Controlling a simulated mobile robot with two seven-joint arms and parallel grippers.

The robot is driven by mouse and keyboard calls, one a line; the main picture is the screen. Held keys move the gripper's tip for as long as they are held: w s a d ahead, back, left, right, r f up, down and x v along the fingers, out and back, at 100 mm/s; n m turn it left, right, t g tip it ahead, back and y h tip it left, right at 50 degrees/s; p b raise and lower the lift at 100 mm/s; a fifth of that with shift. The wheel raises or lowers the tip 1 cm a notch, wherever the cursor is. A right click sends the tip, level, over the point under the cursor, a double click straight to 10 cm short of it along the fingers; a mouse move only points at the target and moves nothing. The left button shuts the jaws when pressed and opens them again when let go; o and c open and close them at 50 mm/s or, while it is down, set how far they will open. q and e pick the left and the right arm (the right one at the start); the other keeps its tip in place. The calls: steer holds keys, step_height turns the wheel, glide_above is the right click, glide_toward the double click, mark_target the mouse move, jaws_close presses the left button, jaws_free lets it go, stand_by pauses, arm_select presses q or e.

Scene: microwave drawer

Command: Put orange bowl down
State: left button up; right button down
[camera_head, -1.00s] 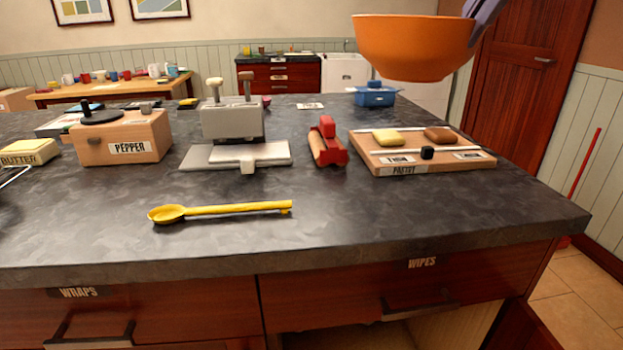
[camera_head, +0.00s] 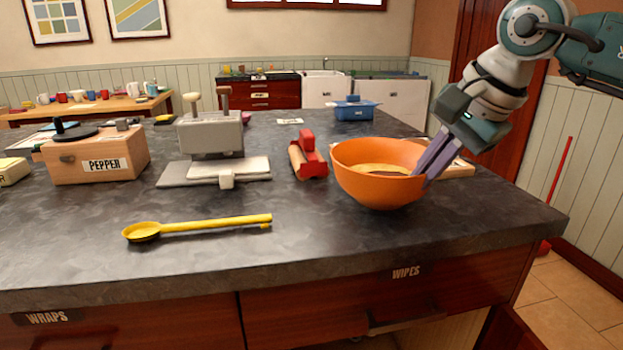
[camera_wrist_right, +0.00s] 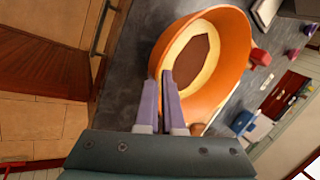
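The orange bowl (camera_head: 378,190) is upright over the right part of the dark countertop (camera_head: 300,250). Inside it shows a cream area with a brown patch. It also fills the middle of the right wrist view (camera_wrist_right: 228,62). My right gripper (camera_head: 432,165) comes in from the upper right, its purple fingers at the bowl's right rim. In the wrist view the fingers (camera_wrist_right: 168,90) are close together, with the bowl wall pinched between them. I cannot tell whether the bowl's base touches the counter. My left gripper is not in view.
The bowl hides most of the pastry board (camera_head: 462,170). A red-and-wood tool (camera_head: 308,158) stands just left of the bowl. A yellow spoon (camera_head: 200,226) lies at the front left, and a grey press (camera_head: 212,145) stands behind it. The counter in front of the bowl is clear.

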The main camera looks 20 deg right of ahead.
steer(key=shift+f, duration=1.05)
steer(key=c, duration=1.5)
jaws_free()
steer(key=shift+f, duration=0.15)
steer(key=o, duration=0.5)
steer(key=shift+c, duration=0.2)
